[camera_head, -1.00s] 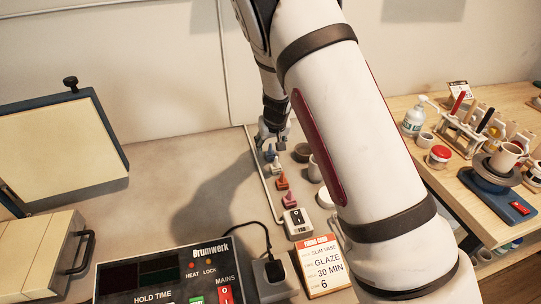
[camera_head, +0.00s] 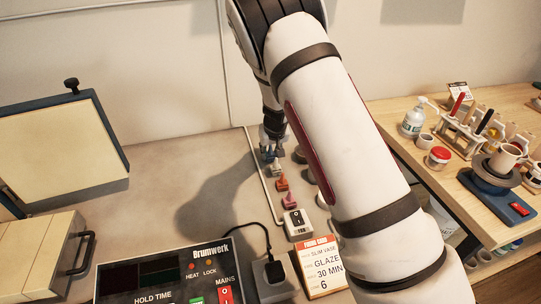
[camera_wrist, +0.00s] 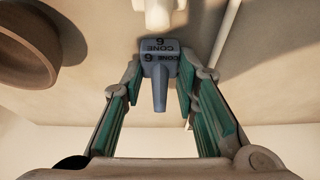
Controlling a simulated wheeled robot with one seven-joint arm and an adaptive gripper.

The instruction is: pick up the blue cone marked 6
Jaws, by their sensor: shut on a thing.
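The blue-grey cone marked 6 (camera_wrist: 160,75) shows in the wrist view, with "CONE 6" printed on its base block and its narrow tip toward my palm. My gripper (camera_wrist: 160,66) has a finger on each side of the base and is shut on it. In the head view my gripper (camera_head: 272,147) is at the far end of a row of small cones, and its fingers mostly hide the held cone. I cannot tell whether the cone still touches the counter.
An orange cone (camera_head: 282,183) and a pink cone (camera_head: 289,200) stand nearer in the row. A pale object (camera_wrist: 158,12) is close beyond the held cone. A brown bowl (camera_wrist: 25,45) lies left in the wrist view. A white switch box (camera_head: 297,224) stands at the row's near end.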

